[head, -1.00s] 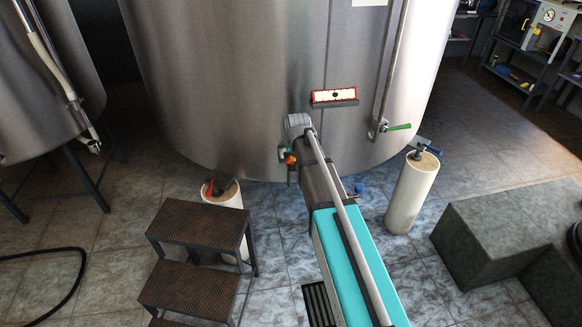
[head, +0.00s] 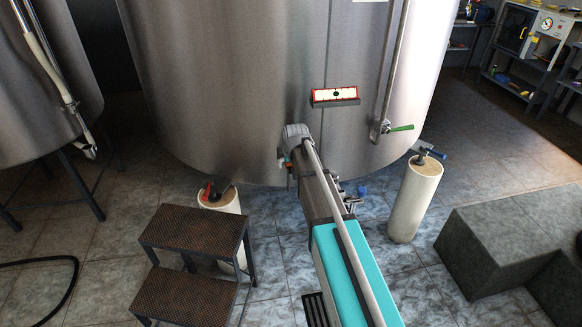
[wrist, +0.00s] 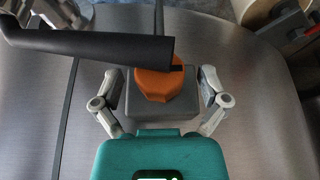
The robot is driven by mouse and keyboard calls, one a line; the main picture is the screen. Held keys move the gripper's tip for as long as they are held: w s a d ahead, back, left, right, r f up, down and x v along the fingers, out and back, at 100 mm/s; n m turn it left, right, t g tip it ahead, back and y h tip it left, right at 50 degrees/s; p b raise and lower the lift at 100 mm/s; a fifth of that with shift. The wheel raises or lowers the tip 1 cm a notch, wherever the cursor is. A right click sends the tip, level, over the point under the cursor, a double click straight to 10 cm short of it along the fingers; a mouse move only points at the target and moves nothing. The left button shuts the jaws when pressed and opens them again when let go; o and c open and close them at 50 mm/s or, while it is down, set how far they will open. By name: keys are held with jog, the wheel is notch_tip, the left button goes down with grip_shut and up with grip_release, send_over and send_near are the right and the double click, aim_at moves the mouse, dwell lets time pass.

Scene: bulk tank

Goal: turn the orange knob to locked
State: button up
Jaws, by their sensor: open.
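In the wrist view the orange knob (wrist: 154,86) sits on a grey block-shaped housing (wrist: 160,108) against the brushed metal. A dark mark shows at the knob's right edge, partly behind a black bar that crosses in front. My gripper (wrist: 160,78) is open, with one finger to the left and one to the right of the knob and housing. I see clear gaps at the knob, and no contact with it. In the head view my gripper end (head: 287,161) is at the lower front of the tank, largely hidden by my arm. The knob cannot be made out there.
The large steel tank (head: 240,90) fills the background. A red-framed panel (head: 334,96) and a green-handled valve (head: 400,128) are on its front. White posts stand left (head: 222,205) and right (head: 414,200). Metal steps (head: 195,230) and a grey block (head: 490,250) flank my arm.

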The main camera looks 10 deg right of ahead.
jog(key=c, duration=1.2)
jog(key=shift+o, duration=0.2)
jog(key=shift+y, duration=0.7)
jog(key=o, duration=1.2)
jog(key=shift+c, duration=0.2)
jog(key=shift+h, duration=0.5)
